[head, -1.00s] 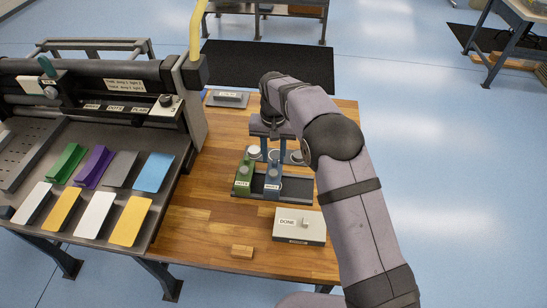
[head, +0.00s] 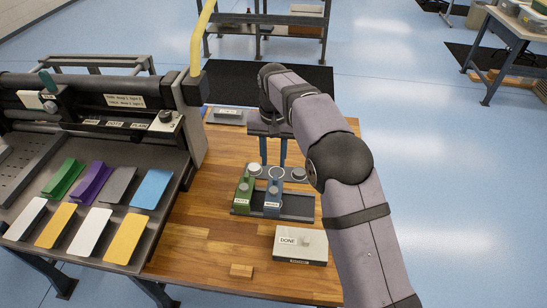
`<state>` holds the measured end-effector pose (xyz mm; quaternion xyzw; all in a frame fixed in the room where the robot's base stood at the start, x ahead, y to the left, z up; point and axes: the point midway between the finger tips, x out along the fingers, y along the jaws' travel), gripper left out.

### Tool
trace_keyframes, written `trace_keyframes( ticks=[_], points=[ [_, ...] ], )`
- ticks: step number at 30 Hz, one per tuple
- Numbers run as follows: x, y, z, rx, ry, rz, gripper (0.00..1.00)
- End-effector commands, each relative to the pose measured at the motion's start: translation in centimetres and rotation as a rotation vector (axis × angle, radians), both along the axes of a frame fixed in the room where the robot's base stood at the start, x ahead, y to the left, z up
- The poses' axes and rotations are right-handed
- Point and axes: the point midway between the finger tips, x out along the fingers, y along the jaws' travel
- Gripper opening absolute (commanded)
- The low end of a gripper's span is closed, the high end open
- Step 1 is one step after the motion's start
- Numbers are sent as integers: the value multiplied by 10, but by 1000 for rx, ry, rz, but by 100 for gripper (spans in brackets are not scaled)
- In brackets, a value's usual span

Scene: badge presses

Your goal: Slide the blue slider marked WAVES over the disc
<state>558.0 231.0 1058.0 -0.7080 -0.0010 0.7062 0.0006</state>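The blue slider (head: 272,200) carries a small label on its front and a round knob on top; the label is too small to read surely. It stands in a dark tray (head: 298,206) beside a green slider (head: 243,196). Behind them is a row of round discs: a pale left disc (head: 254,169), a middle disc (head: 276,172) and a darker right disc (head: 299,174). My gripper (head: 273,163) points down with two blue fingers spread apart, nothing seen between them. Its fingertips appear over the disc row, behind the blue slider's knob; their height is unclear.
A large press (head: 120,95) with coloured plates fills the left. A grey labelled piece (head: 229,116) lies at the back of the wooden table (head: 205,215).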

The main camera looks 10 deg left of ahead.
Motion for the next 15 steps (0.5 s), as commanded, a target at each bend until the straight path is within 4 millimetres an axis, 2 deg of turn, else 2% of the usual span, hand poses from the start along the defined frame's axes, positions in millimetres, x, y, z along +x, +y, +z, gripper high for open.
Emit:
trace_keyframes(
  ticks=[15],
  points=[
    [0, 0, 34, 0, 0, 0, 31]
  ],
)
